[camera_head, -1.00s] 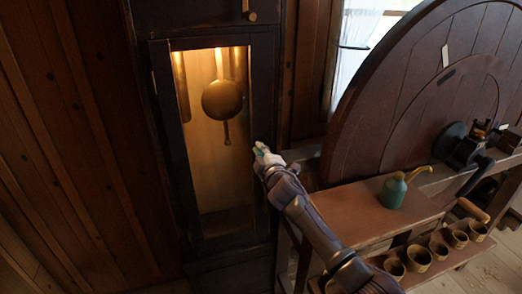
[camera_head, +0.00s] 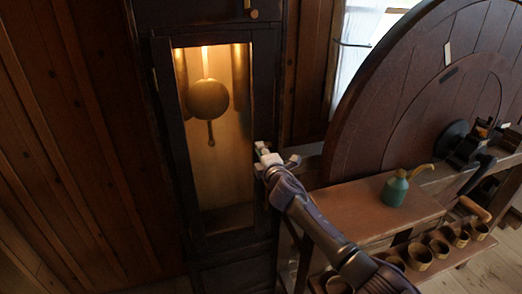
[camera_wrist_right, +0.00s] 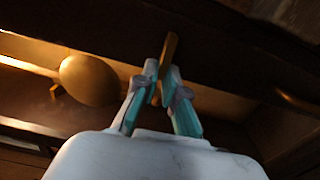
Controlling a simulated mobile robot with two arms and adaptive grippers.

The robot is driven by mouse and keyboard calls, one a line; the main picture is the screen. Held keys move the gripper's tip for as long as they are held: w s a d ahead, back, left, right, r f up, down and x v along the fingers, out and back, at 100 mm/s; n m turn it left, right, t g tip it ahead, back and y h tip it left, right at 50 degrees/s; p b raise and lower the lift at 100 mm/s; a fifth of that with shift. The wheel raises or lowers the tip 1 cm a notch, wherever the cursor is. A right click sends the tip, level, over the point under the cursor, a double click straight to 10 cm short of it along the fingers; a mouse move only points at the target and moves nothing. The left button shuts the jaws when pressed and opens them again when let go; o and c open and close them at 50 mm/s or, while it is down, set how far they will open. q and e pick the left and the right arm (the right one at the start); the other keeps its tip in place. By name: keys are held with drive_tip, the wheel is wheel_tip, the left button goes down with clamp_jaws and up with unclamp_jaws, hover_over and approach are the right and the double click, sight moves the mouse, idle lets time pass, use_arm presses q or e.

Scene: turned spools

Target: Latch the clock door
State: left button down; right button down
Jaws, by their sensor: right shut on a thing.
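The tall dark clock case holds a glazed door (camera_head: 264,100), which looks closed or nearly closed; I cannot tell whether a gap remains. Behind the glass hangs a round brass pendulum (camera_head: 207,99), which also shows in the right wrist view (camera_wrist_right: 88,80). My right gripper (camera_head: 263,149) is at the right edge of the door. In the right wrist view its teal-lined fingers (camera_wrist_right: 161,82) are shut on a slim brass-coloured latch piece (camera_wrist_right: 169,52). The latch is hidden behind the gripper in the head view. My left gripper is not in view.
A small wooden bench (camera_head: 365,212) stands right of the clock, carrying a green oil can (camera_head: 395,191). Several brass cups (camera_head: 420,257) sit on its lower shelf. A large dark wooden wheel (camera_head: 400,90) rises behind. Plank wall (camera_head: 70,140) lies to the left.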

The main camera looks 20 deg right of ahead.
drive_tip(key=shift+f, duration=0.1)
drive_tip(key=c, duration=1.3)
unclamp_jaws()
drive_tip(key=shift+o, duration=0.2)
drive_tip(key=shift+s, duration=0.1)
